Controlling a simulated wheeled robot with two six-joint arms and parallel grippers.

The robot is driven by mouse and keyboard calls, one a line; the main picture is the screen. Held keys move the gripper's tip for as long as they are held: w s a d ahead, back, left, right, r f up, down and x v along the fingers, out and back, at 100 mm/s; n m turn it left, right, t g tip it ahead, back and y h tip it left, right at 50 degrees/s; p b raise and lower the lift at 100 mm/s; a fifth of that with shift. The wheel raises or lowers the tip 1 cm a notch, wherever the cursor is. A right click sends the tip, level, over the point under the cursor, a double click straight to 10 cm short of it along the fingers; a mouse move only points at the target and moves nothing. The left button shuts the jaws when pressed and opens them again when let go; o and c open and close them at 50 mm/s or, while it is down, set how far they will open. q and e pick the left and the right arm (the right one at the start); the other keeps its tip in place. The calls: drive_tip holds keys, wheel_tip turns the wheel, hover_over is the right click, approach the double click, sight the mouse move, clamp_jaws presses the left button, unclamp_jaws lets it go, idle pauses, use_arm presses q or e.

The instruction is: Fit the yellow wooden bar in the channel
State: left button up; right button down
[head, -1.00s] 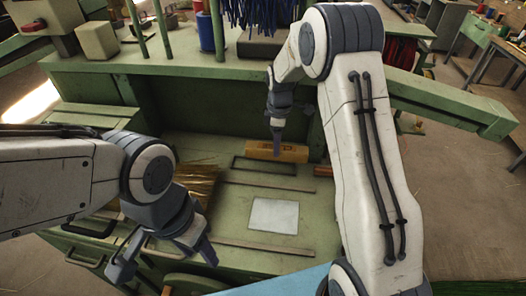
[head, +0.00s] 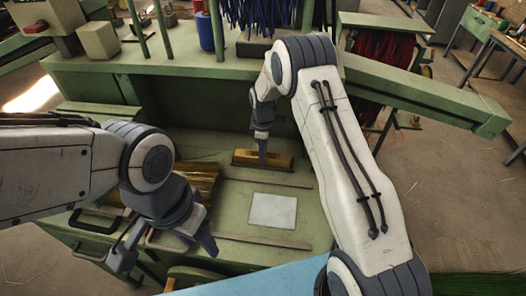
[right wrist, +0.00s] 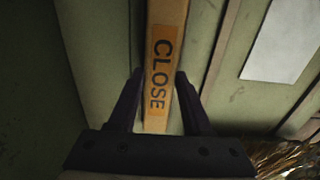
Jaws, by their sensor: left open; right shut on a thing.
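The yellow wooden bar (head: 275,162) is at the dark-edged channel (head: 236,162) on the green bench. In the head view it lies along the channel and covers most of it; I cannot tell whether it is fully down. My right gripper (head: 262,152) comes from above and is shut on the bar. In the right wrist view the bar (right wrist: 165,60), lettered "CLOSE", runs between the two fingers of the gripper (right wrist: 160,76). My left gripper (head: 163,252) is open and empty near the bench's front left, apart from the bar.
A pale square plate (head: 273,211) lies in front of the channel, with thin rails around it. A straw bundle (head: 200,180) lies left of the channel, behind my left gripper. The raised green back ledge (head: 160,62) carries a blue container (head: 205,32).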

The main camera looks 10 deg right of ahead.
drive_tip(key=shift+c, duration=1.7)
unclamp_jaws()
drive_tip(key=shift+f, duration=0.1)
drive_tip(key=shift+r, duration=0.4)
wheel_tip(320, 180, up, 11)
drive_tip(key=b, duration=0.3)
drive_tip(key=s+a+r+m, duration=0.1)
drive_tip(key=s+a+r, duration=0.4)
drive_tip(key=s+a, duration=0.2)
drive_tip(key=s+a+r+m, duration=0.25)
drive_tip(key=s+a, duration=0.25)
drive_tip(key=s, duration=0.7)
drive_tip(key=s+f+m+y, duration=0.1)
drive_tip(key=s+m, duration=0.1)
drive_tip(key=s, duration=1.5)
drive_tip(key=shift+s+d+m, duration=0.2)
drive_tip(key=shift+d+m, duration=0.15)
drive_tip(key=shift+d, duration=0.1)
